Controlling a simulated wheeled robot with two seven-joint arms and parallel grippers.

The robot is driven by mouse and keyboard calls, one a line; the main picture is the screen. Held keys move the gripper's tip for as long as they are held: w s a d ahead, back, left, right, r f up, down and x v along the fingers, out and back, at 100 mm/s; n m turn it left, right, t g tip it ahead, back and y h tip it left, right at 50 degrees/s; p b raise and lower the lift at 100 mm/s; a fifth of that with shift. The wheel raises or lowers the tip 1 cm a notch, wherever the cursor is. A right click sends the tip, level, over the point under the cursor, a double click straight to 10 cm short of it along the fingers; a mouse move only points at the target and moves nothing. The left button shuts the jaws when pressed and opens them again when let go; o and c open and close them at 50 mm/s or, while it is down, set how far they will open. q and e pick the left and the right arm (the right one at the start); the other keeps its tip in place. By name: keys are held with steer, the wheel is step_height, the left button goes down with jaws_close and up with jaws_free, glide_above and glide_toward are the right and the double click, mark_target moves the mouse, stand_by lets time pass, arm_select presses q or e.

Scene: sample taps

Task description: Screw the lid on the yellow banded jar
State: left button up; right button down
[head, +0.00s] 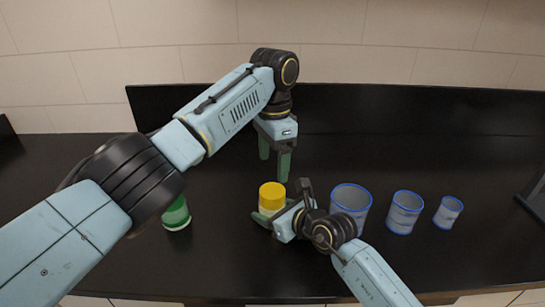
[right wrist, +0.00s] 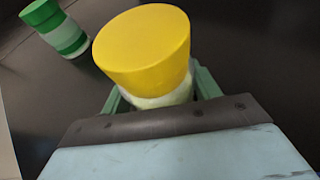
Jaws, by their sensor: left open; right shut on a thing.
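The yellow banded jar (head: 267,210) stands upright on the black counter with a yellow lid (head: 272,193) on its top. In the right wrist view the lid (right wrist: 145,45) sits over the whitish jar body (right wrist: 160,98); whether it is screwed tight I cannot tell. My right gripper (head: 275,214) is shut on the jar body below the lid, with a finger on each side. My left gripper (head: 274,160) is open and empty, pointing down above the lid and apart from it.
A green and white jar (head: 177,214) stands to the left, partly behind my left arm; it also shows in the right wrist view (right wrist: 58,28). Three blue-rimmed cups, large (head: 351,200), medium (head: 404,212) and small (head: 447,212), stand to the right. The counter behind is clear.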

mark_target(272, 190)
arm_select(q)
steer(key=n, duration=0.7)
steer(key=shift+s+r, duration=0.15)
steer(key=shift+r, duration=0.05)
steer(key=n, duration=0.6)
steer(key=shift+s+a+r, duration=0.1)
steer(key=shift+s+r, duration=0.05)
steer(key=shift+s, duration=0.1)
steer(key=shift+f, duration=4.05)
